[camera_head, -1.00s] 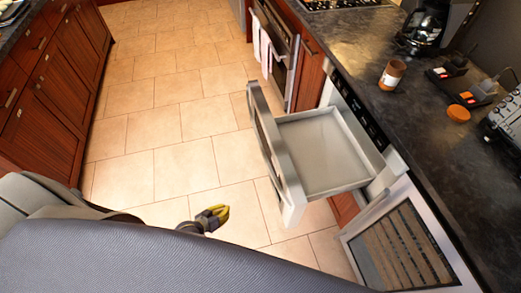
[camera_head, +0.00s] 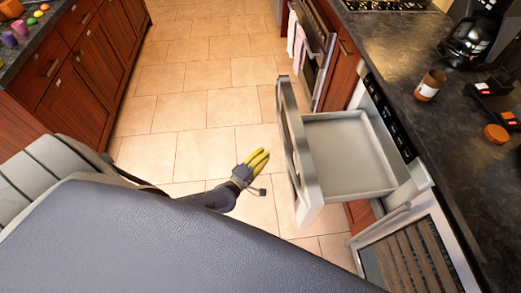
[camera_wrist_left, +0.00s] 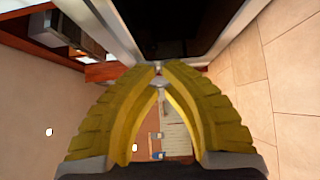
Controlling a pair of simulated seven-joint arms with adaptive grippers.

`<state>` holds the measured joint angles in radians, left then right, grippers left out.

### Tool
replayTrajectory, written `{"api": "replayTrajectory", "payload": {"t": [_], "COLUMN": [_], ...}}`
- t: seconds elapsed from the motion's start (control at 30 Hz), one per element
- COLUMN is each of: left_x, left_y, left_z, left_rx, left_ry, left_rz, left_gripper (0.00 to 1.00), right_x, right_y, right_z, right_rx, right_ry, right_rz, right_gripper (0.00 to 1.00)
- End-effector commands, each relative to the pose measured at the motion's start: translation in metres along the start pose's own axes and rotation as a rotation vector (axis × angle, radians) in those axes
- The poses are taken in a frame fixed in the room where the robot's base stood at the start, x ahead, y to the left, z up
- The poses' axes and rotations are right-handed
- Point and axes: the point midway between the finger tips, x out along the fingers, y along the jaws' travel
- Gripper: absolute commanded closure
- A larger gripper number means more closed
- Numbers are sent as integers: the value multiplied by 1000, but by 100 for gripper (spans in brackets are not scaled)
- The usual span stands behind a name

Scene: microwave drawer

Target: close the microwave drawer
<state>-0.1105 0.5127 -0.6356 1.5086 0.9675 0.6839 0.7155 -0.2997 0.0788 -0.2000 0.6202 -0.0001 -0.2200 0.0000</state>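The microwave drawer (camera_head: 345,155) is pulled out from under the right counter, with its light grey tray empty. Its front panel (camera_head: 299,150) faces left, toward the open floor. My left gripper (camera_head: 262,158) has yellow fingers and is left of the front panel, with floor showing between them. In the left wrist view its fingertips (camera_wrist_left: 160,68) come together with nothing between them. A dark panel with a pale frame (camera_wrist_left: 125,35), which looks like the drawer front, is ahead of the tips there. My right gripper is not in view.
A dark counter (camera_head: 440,140) runs along the right, with a brown jar (camera_head: 430,85) and an orange lid (camera_head: 496,133). An oven with towels (camera_head: 297,38) is farther back. A slatted cooler (camera_head: 412,255) sits below the counter. Tiled floor (camera_head: 215,105) is clear.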

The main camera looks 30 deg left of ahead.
Motion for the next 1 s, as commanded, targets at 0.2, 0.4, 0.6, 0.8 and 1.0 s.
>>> {"api": "replayTrajectory", "payload": {"t": [0.2, 0.4, 0.6, 0.8, 1.0], "left_x": [40, 64, 76, 81, 81], "left_y": [0, 0, 0, 0, 0], "left_z": [0, 11, 23, 28, 28], "left_rx": [1, 0, 1, 3, 3], "left_ry": [0, 0, 0, 0, 0], "left_rz": [1, 1, -1, -1, -1], "left_gripper": [100, 100, 100, 100, 100], "right_x": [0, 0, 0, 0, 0], "right_y": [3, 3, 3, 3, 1], "right_z": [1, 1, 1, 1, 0], "right_rx": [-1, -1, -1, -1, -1], "right_ry": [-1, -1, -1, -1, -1], "right_rz": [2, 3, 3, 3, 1], "right_gripper": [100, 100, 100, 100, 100]}}
